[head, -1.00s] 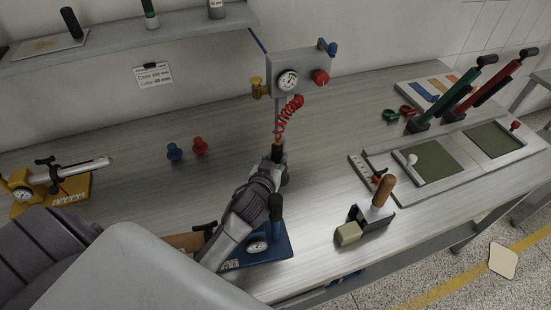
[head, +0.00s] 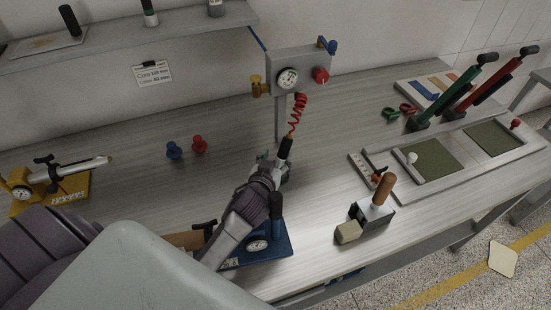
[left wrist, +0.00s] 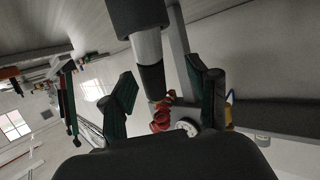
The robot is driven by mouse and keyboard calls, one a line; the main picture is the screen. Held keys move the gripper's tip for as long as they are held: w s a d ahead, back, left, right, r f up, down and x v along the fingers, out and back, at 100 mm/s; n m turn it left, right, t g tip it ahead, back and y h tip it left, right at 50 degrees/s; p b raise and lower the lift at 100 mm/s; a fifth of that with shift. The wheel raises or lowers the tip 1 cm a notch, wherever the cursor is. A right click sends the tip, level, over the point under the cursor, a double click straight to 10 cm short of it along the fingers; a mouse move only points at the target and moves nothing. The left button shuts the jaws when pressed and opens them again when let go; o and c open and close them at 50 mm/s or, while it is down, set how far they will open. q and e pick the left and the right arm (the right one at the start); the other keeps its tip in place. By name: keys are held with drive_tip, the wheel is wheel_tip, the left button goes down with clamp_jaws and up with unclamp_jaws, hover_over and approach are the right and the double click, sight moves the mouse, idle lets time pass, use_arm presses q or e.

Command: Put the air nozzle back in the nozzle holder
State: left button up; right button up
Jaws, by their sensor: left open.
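The air nozzle (head: 284,149), a black and pale grey cylinder, hangs tilted from the red coiled hose (head: 298,112) in front of the gauge panel's post. My left gripper (head: 275,165) is right at the nozzle, its fingers partly hidden by the arm. In the left wrist view the nozzle (left wrist: 149,48) shows between the two spread green-black fingers of my left gripper (left wrist: 165,95), with gaps on both sides. The grey panel (head: 302,68) carries a yellow fitting (head: 256,86) and a blue one (head: 329,46). I cannot tell which is the nozzle holder. My right gripper is out of view.
A blue gauge stand (head: 277,245) is just below my left wrist. A stamp-like tool with a wooden handle (head: 384,190) stands to the right. Blue (head: 174,151) and red (head: 199,145) knobs stand on the left. The table between these is mostly clear.

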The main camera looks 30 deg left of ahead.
use_arm(q)
drive_tip(key=shift+s+f, duration=0.25)
drive_tip(key=shift+f, duration=0.35)
drive_tip(key=shift+s+d, duration=0.1)
drive_tip(key=shift+s, duration=0.05)
drive_tip(key=r+v, duration=0.1)
drive_tip(key=v, duration=0.6)
drive_tip(key=shift+s+r, duration=0.15)
drive_tip(key=shift+r, duration=0.05)
drive_tip(key=shift+c, duration=0.2)
